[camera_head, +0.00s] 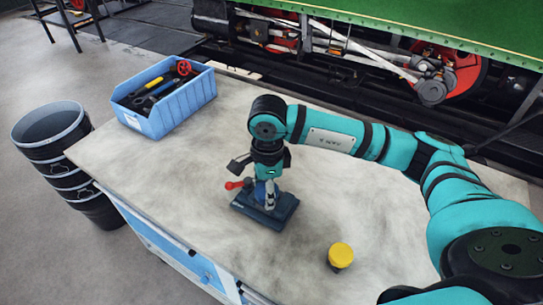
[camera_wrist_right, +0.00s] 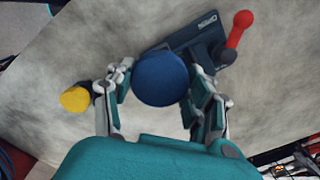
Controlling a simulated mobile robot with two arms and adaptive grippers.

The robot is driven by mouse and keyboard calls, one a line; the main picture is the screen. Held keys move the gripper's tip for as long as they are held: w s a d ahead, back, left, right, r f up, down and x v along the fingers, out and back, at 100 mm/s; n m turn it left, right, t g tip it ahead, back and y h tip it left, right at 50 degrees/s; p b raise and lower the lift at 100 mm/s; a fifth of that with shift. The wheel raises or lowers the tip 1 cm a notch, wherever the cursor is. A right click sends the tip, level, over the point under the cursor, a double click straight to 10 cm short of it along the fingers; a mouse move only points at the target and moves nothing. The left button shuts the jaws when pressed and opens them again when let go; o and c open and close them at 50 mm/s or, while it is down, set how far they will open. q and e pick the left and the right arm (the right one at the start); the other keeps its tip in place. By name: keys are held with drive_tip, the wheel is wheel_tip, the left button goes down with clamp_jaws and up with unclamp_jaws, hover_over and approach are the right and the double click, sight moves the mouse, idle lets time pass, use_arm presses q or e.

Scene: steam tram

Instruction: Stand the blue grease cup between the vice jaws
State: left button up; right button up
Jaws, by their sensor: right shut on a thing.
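The blue grease cup (camera_wrist_right: 160,78) shows its round blue top in the right wrist view, between the fingers of my right gripper (camera_head: 267,189). The gripper points down and is shut on the cup. In the head view the cup is mostly hidden by the fingers. The dark vice (camera_head: 280,212), with a red-knobbed handle (camera_head: 234,185), lies on the table directly under the gripper. The vice also shows behind the cup in the wrist view (camera_wrist_right: 208,38). Whether the cup touches the vice or sits between its jaws cannot be told. My left gripper is out of view.
A yellow-topped cup (camera_head: 341,254) stands near the table's front edge. A blue bin (camera_head: 170,112) with tools sits at the far left corner. Stacked black buckets (camera_head: 52,128) stand on the floor beside the table. The table top (camera_head: 350,200) is clear right of the vice.

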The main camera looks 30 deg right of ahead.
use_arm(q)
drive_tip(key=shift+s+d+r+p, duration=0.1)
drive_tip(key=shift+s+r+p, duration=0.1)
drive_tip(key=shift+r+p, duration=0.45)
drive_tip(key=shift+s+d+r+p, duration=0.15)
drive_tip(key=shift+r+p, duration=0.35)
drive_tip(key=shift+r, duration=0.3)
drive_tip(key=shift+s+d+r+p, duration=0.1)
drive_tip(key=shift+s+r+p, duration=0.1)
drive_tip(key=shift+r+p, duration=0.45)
use_arm(e)
drive_tip(key=shift+w+d+f+m, duration=0.3)
drive_tip(key=shift+w+d+m, duration=0.4)
drive_tip(key=shift+m, duration=2.2)
drive_tip(key=shift+w+d+f+m, duration=0.4)
drive_tip(key=shift+w+m, duration=0.4)
drive_tip(key=shift+m, duration=2.1)
drive_tip(key=shift+w+d+f+m, duration=0.2)
drive_tip(key=shift+w+d+m, duration=0.5)
drive_tip(key=shift+m, duration=2.2)
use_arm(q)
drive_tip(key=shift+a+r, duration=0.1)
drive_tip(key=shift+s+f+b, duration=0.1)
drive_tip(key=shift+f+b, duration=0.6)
use_arm(e)
drive_tip(key=shift+f, duration=0.35)
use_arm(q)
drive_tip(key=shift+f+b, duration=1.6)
use_arm(e)
drive_tip(key=shift+f, duration=1.6)
